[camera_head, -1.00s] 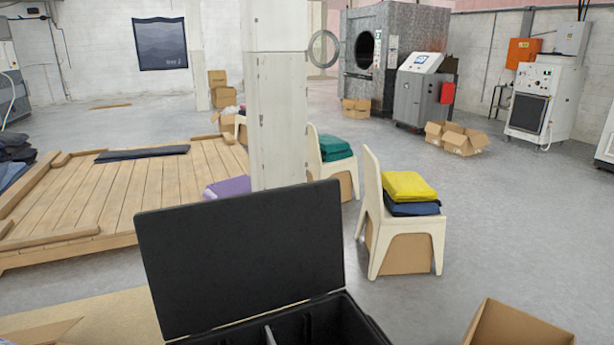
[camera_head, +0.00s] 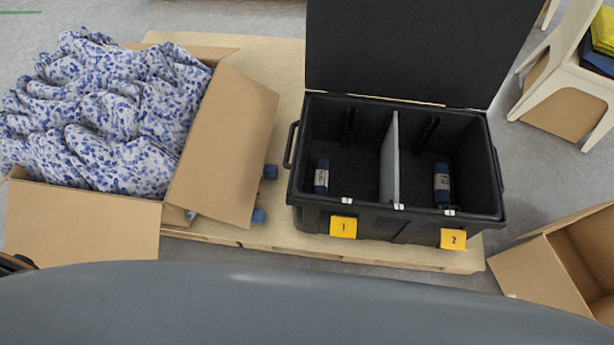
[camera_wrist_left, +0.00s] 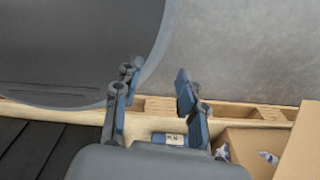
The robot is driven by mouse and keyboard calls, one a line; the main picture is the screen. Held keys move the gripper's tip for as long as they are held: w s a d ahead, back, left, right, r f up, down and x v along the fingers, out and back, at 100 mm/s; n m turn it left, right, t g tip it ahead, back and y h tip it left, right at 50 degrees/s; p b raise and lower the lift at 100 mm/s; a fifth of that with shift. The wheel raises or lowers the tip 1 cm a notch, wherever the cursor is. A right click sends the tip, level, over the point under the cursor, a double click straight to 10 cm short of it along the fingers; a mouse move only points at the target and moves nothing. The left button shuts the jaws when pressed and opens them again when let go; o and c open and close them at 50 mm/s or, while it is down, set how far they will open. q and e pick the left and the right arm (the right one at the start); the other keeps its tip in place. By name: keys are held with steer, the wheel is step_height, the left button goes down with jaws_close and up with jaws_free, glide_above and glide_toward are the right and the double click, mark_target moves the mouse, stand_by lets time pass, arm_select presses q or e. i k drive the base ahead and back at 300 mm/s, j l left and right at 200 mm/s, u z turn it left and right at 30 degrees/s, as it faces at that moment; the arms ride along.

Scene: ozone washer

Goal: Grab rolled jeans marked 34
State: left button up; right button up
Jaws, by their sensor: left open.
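My left gripper (camera_wrist_left: 155,100) is open and empty in the left wrist view. A small rolled jeans piece with a pale label (camera_wrist_left: 172,139) lies beyond its fingers, partly covered by the gripper body; its number is not readable. In the head view, two blue roll ends (camera_head: 270,172) (camera_head: 258,216) show beside the carton flap, mostly hidden. One labelled roll (camera_head: 321,177) is in bin compartment 1 and another (camera_head: 442,184) in compartment 2; their marks are too small to read. My right gripper is in neither view.
A black two-compartment bin (camera_head: 390,222) with its lid up stands on a wooden pallet (camera_head: 290,250). A carton (camera_head: 221,145) full of floral cloth (camera_head: 105,115) is at left. An empty carton (camera_head: 555,265) is at right, and a chair (camera_head: 570,75) at upper right.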

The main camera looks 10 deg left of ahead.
mark_target(257, 170)
steer(key=u, duration=0.9)
